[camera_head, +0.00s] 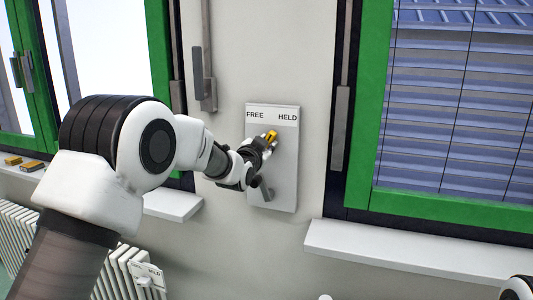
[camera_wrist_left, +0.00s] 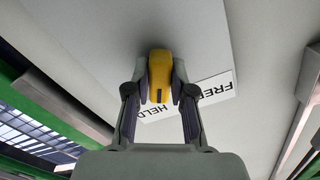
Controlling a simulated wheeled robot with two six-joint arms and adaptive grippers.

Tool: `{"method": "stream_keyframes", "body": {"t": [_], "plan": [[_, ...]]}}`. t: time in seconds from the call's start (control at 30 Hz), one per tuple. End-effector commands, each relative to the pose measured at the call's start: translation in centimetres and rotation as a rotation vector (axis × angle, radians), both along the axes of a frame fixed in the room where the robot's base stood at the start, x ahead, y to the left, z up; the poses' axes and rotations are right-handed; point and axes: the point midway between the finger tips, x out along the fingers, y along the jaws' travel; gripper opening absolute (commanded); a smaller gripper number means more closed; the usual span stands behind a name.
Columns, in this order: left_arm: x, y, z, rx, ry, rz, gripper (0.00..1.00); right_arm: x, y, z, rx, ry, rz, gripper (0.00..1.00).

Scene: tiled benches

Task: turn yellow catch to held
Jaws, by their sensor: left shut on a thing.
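The yellow catch (camera_head: 271,136) sits on a pale wall panel (camera_head: 285,180) marked FREE at top left and HELD at top right. It leans up and right, toward the HELD side. My left gripper (camera_head: 267,139) reaches the panel from the left and is shut on the catch. In the left wrist view the two fingers press on either side of the catch (camera_wrist_left: 159,72). The catch's dark-marked end lies by the word HELD (camera_wrist_left: 153,112). My right gripper is not in view.
Small yellow-topped items (camera_head: 32,165) lie on the left sill.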

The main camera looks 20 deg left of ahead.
Motion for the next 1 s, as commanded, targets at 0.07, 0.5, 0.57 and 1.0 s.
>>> {"method": "stream_keyframes", "body": {"t": [0.07, 0.5, 0.57, 1.0], "plan": [[0.0, 0.0, -0.3, 0.049, -0.003, -0.001, 0.0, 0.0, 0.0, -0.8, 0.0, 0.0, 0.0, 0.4], [0.0, 0.1, 0.0, 0.199, -0.005, -0.001, 0.0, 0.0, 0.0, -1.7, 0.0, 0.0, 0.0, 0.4], [0.0, 0.1, 0.0, 0.203, -0.006, -0.001, 0.0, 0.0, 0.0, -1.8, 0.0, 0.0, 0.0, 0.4], [0.0, 0.0, 0.0, 0.205, -0.006, -0.001, 0.48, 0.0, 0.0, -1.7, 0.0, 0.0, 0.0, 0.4]]}}
